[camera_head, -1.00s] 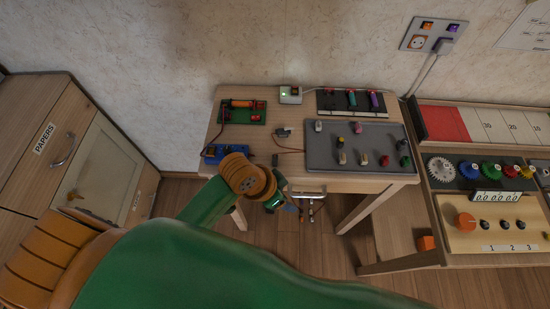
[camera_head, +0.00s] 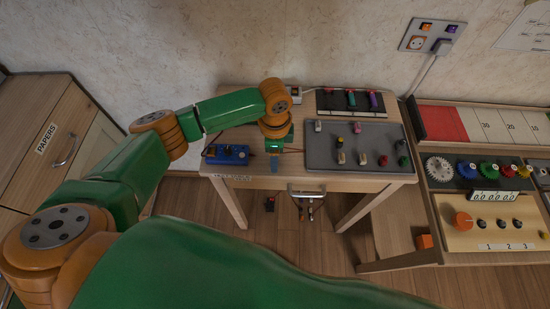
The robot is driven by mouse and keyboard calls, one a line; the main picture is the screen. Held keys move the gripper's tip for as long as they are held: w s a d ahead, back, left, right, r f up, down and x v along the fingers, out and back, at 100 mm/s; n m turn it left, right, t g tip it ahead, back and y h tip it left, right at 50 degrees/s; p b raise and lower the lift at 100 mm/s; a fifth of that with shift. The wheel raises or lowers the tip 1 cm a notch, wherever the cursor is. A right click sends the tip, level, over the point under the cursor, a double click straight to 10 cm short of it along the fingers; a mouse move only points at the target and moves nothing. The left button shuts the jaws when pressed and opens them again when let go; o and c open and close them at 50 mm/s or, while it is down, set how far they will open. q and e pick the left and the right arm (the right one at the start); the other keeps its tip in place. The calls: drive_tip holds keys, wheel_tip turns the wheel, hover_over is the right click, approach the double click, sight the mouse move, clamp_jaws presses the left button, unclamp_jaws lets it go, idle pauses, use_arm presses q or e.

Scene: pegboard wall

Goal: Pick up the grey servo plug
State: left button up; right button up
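My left arm reaches in from the left over the table. Its gripper (camera_head: 274,164) points down at the table's front part, left of the grey mat. Its fingers are small and seen from above, so I cannot tell whether they are open or shut. The grey servo plug is hidden behind the gripper and wrist. Only a short piece of orange wire (camera_head: 293,151) shows just right of the gripper. My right gripper is not in view.
The wooden table (camera_head: 246,178) holds a blue box (camera_head: 227,154) at the left. The grey mat (camera_head: 320,158) carries several small plugs at the right. A black rack (camera_head: 350,113) stands behind it. The drawer handle (camera_head: 306,193) sticks out at the front.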

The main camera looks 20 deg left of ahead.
use_arm(q)
drive_tip(key=shift+f, duration=0.45)
clamp_jaws()
drive_tip(key=shift+r, duration=0.1)
